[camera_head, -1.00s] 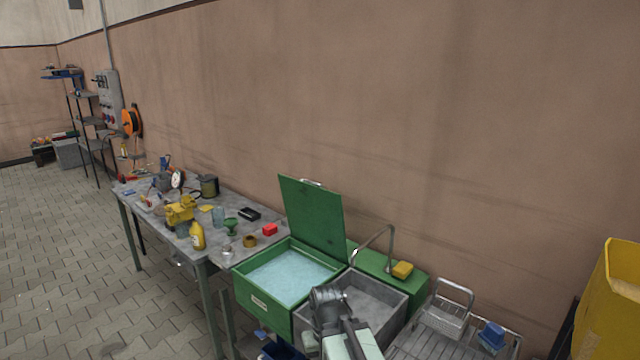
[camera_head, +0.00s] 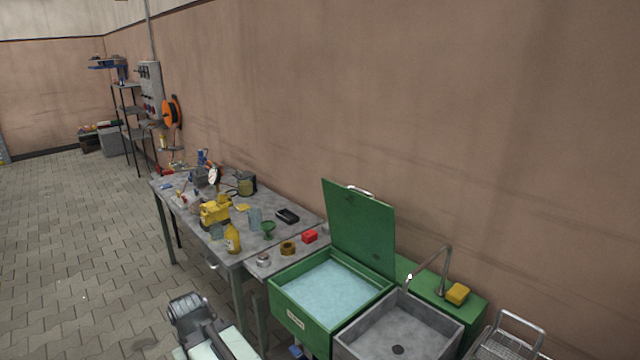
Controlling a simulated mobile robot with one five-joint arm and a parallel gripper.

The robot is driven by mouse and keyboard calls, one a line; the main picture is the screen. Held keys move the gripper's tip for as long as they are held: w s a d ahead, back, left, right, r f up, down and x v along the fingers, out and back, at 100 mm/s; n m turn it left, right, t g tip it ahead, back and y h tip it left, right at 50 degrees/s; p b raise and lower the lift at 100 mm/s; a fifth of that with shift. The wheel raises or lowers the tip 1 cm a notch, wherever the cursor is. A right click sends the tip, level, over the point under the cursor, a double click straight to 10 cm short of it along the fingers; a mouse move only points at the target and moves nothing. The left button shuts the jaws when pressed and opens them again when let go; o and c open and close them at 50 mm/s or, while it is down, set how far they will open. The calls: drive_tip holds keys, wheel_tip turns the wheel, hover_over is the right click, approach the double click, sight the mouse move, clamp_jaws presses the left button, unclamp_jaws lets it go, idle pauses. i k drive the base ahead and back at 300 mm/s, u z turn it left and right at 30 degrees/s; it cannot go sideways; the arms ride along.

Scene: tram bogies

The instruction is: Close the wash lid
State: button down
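The green wash lid (camera_head: 358,229) stands open, nearly upright and leaning back a little, at the rear of the green wash basin (camera_head: 300,318). A metal handle (camera_head: 361,192) sits at its top edge. The basin holds pale blue liquid. My arm shows at the bottom of the view, left of the basin and in front of the workbench, with its grey end part (camera_head: 190,312) over the floor. It is apart from the lid. The gripper's fingers cannot be made out.
A grey sink (camera_head: 400,335) with a tap (camera_head: 430,265) and yellow sponge (camera_head: 457,293) adjoins the basin on the right. A workbench (camera_head: 290,222) with a yellow bottle (camera_head: 232,239), green funnel (camera_head: 267,228) and red block (camera_head: 309,237) stands left. Paved floor (camera_head: 70,240) is clear at left.

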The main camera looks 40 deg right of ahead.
sight(363, 227)
drive_tip(key=i, duration=1.4)
drive_tip(key=z, duration=0.75)
drive_tip(key=k, duration=0.8)
drive_tip(key=z, duration=0.25)
drive_tip(key=i, duration=0.85)
drive_tip(key=u, duration=0.1)
